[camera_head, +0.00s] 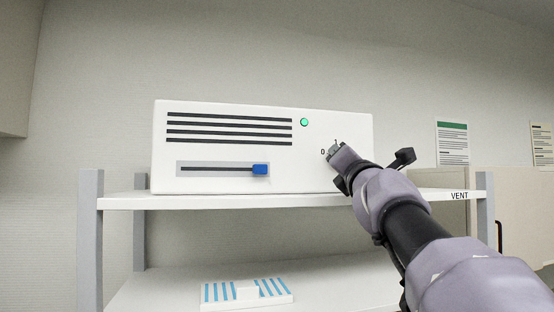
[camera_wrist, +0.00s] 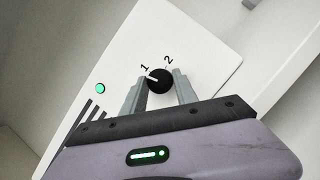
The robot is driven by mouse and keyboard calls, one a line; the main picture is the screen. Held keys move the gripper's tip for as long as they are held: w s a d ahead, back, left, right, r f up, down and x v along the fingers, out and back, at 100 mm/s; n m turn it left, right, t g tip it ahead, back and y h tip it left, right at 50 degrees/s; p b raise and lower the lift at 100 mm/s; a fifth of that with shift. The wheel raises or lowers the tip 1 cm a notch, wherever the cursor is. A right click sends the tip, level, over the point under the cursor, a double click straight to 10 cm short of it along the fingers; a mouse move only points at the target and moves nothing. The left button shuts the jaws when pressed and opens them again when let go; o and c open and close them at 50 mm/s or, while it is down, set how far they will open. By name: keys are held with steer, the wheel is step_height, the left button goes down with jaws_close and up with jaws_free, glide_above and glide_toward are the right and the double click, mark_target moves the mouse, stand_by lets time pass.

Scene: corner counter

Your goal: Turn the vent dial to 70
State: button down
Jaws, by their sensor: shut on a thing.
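The vent dial (camera_wrist: 158,81) is a round black knob with a white pointer line, on the front of a white box (camera_head: 230,122). In the wrist view the marks 1 and 2 show beside it, and the pointer lies toward the 1. No 70 is readable. My gripper (camera_wrist: 161,92) has one grey finger on each side of the dial and is shut on it. In the head view my gripper (camera_head: 333,152) covers the dial.
The box stands on a white shelf (camera_head: 130,202) labelled VENT. A green round light (camera_head: 304,122), dark slots and a blue slider (camera_head: 260,169) are on its face. A blue-striped white item (camera_head: 275,298) lies on the lower shelf. Posters (camera_head: 453,143) hang at right.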

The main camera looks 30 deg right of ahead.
steer(key=shift+a+m+g+h+p, duration=0.1)
steer(key=shift+m+g+h+p, duration=0.3)
steer(key=shift+m, duration=0.6)
steer(key=shift+m+g+h+p, duration=0.3)
steer(key=shift+m+g, duration=0.1)
steer(key=shift+m, duration=0.6)
steer(key=c, duration=0.9)
jaws_free()
steer(key=shift+c, duration=0.2)
steer(key=shift+f, duration=0.1)
